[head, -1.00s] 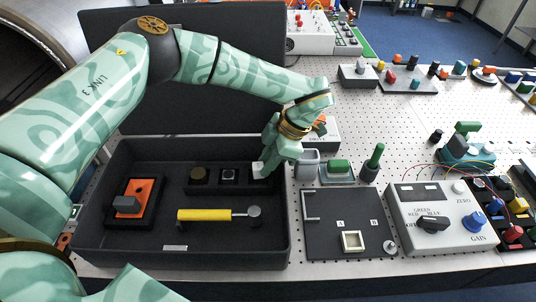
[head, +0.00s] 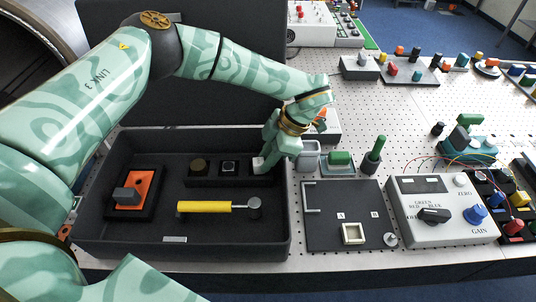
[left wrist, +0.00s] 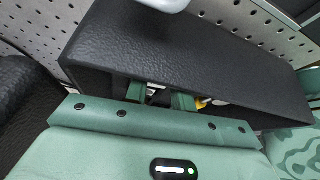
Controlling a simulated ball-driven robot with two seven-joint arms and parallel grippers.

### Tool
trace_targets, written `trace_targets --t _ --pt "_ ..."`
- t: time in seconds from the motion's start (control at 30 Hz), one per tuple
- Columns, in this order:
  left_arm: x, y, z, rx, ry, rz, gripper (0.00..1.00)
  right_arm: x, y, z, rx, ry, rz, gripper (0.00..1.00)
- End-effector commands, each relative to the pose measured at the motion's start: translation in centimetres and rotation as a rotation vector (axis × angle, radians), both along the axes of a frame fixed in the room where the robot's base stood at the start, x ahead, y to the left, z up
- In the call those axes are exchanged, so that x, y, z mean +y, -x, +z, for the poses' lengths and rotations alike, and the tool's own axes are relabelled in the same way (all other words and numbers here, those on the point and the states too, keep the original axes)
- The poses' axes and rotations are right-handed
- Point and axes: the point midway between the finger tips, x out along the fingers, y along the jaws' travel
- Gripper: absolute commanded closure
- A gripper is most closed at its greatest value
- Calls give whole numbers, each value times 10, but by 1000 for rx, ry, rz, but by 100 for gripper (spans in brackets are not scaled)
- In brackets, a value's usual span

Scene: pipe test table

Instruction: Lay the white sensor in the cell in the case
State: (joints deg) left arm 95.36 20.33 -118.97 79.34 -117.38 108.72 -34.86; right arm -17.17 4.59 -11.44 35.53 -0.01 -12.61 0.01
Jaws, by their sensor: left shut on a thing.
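The white sensor (head: 258,164) shows as a small pale block at the right end of the row of cells in the open black case (head: 110,228). My left gripper (head: 266,160) is shut on it, at the inner right wall of the case. The fingers hide most of the sensor and the cell under it, so I cannot tell whether it touches the cell floor. In the left wrist view the fingers (left wrist: 160,97) reach down behind the dark case wall (left wrist: 190,50), and their tips are mostly hidden. My right gripper is not in view.
A yellow-handled tool (head: 204,207) and an orange block (head: 134,190) lie in the case. A grey bin (head: 309,157) and dark plate (head: 340,215) stand close to its right.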

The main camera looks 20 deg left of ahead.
Motion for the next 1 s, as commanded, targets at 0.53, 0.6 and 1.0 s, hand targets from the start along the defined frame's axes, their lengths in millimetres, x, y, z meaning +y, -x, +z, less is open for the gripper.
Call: trace_targets --t 0.53,0.6,1.0 --pt "0 0 -3 0 0 0 50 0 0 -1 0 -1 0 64" --pt "0 0 -2 -1 0 0 50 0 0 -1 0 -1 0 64" --pt "-31 -21 71 -6 -1 0 50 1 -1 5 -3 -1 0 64"
